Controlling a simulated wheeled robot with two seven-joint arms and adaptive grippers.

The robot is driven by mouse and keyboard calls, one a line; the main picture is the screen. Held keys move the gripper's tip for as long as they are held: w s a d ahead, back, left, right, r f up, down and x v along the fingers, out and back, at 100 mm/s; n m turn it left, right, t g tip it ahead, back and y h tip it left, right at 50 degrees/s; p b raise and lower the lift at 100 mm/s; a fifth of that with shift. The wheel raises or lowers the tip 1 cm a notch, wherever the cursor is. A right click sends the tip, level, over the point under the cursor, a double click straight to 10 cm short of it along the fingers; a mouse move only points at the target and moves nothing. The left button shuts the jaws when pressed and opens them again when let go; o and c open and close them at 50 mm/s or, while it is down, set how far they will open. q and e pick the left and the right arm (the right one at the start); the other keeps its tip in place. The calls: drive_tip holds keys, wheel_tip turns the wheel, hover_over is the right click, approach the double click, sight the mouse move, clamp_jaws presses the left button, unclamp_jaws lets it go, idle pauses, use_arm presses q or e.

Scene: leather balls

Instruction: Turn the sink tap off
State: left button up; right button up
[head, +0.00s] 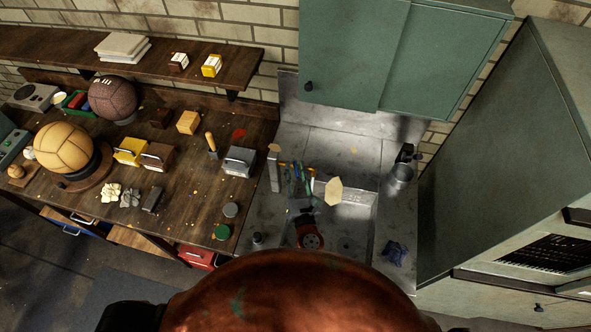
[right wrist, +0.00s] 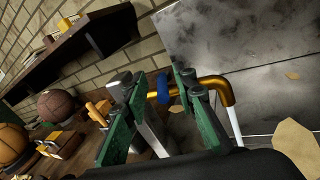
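The sink (head: 358,212) is a grey metal basin below the green wall cabinet. A brass tap (right wrist: 215,86) with a bent spout shows in the right wrist view, and a white stream of water (right wrist: 235,124) runs down from its end. A blue tap handle (right wrist: 163,86) sits beside the brass pipe. My right gripper (right wrist: 158,88) is open, with its green-padded fingers on either side of the handle; contact cannot be told. In the head view my right gripper (head: 298,182) is over the left side of the sink and partly hides the tap. My left gripper is out of view.
A wooden workbench (head: 190,205) left of the sink holds balls, small boxes and tools. A metal box (head: 238,162) stands near its right edge. A metal cup (head: 401,176) and blue cloth (head: 396,250) lie right of the basin. A green cabinet (head: 400,60) hangs above.

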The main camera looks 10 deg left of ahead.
drive_tip(key=v, duration=1.2)
drive_tip(key=shift+c, duration=0.7)
